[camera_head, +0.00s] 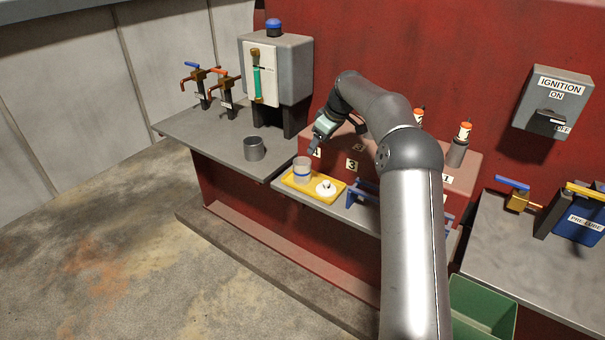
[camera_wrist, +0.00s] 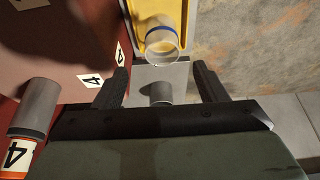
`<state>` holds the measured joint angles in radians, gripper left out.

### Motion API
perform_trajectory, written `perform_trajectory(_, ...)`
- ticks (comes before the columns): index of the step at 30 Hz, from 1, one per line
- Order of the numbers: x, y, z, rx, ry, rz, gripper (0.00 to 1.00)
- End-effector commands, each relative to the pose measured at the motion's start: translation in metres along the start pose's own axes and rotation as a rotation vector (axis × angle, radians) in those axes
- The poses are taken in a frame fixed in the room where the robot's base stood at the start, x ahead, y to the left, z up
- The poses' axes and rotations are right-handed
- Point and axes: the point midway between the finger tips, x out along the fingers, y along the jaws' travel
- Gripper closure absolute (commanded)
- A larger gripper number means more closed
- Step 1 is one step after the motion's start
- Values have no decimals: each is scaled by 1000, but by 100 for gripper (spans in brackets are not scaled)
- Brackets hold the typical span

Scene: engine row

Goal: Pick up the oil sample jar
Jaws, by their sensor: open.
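The oil sample jar (camera_head: 302,172) is a clear jar with a blue band. It stands in a yellow tray (camera_head: 300,190) beside a white lid (camera_head: 326,187). The jar also shows at the top of the wrist view (camera_wrist: 162,40), beyond the fingertips and apart from them. My gripper (camera_head: 314,146) is just above and slightly right of the jar in the head view. In the wrist view my gripper (camera_wrist: 160,78) is open, with nothing between its fingers. The jar's rim faces my wrist camera.
A grey metal cup (camera_head: 254,149) stands on the left bench, near a dispenser (camera_head: 275,70) and taps. The red engine block (camera_head: 345,140) with numbered labels stands close beside my gripper. Orange-topped cylinders (camera_head: 460,145) stand on it. A blue rack (camera_head: 365,190) sits right of the tray.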

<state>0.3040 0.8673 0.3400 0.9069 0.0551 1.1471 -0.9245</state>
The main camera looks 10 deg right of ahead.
Motion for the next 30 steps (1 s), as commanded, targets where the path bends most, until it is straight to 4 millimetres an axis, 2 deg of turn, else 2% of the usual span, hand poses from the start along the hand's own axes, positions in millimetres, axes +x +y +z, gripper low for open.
perform_trajectory(6, 48, -2, 0, 1, -4, -5, 34)
perform_trajectory(12, 87, -2, 0, 1, -4, -2, 34)
perform_trajectory(22, 115, -2, -2, 1, -3, -1, 34)
perform_trajectory(30, 153, -3, -4, 1, -3, -2, 34)
